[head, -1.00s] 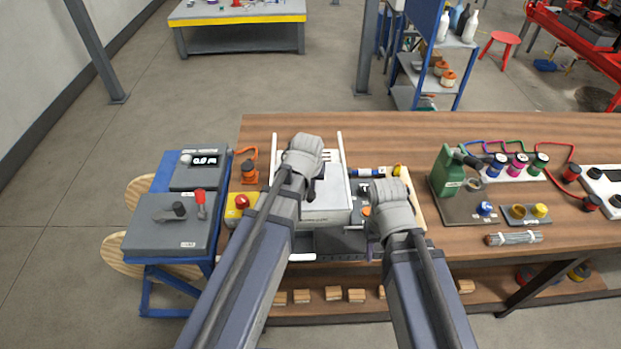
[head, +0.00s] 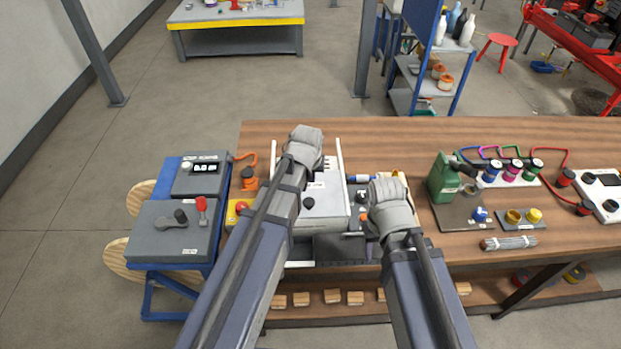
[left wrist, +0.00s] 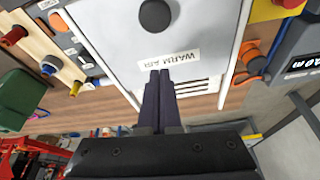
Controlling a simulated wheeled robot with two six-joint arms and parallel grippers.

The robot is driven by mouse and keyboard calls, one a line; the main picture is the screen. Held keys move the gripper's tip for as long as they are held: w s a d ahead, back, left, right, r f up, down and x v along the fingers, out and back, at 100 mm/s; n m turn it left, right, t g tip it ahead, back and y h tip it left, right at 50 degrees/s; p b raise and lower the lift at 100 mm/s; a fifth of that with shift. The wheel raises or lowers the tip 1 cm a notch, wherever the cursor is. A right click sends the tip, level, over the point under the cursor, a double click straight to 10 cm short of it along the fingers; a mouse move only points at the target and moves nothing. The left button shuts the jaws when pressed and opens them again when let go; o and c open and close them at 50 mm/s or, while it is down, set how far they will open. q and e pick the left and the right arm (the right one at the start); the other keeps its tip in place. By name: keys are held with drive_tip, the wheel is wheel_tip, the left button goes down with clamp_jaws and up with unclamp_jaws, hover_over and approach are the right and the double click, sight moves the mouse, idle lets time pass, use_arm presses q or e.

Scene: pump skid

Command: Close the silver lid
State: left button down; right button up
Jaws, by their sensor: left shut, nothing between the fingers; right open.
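The silver lid (head: 325,205) is a pale grey panel with a dark round knob, on the unit in the middle of the bench. In the left wrist view the lid (left wrist: 125,35) fills the top, with the knob (left wrist: 155,14) and a "WARM AIR" label (left wrist: 168,60). My left gripper (left wrist: 160,73) is shut and empty, its tips over the lid by the label. I cannot tell whether they touch it. My right gripper (head: 388,215) is at the unit's right side; its fingers are hidden behind its wrist. The lid's hinge and exact angle are unclear.
A red button on a yellow box (head: 238,210) and a grey control box (head: 172,228) stand to the left. A green canister (head: 443,177) and coloured connectors (head: 515,172) are to the right. White side rails (head: 341,165) flank the unit. Open bench (head: 470,135) lies behind.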

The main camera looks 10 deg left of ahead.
use_arm(q)
drive_tip(key=p+v, duration=0.5)
drive_tip(key=v, duration=0.2)
drive_tip(key=shift+r, duration=0.15)
use_arm(e)
wheel_tip(320, 180, up, 7)
use_arm(q)
drive_tip(key=shift+d, duration=0.1)
use_arm(e)
drive_tip(key=shift+f, duration=0.1)
use_arm(q)
drive_tip(key=shift+s, duration=0.1)
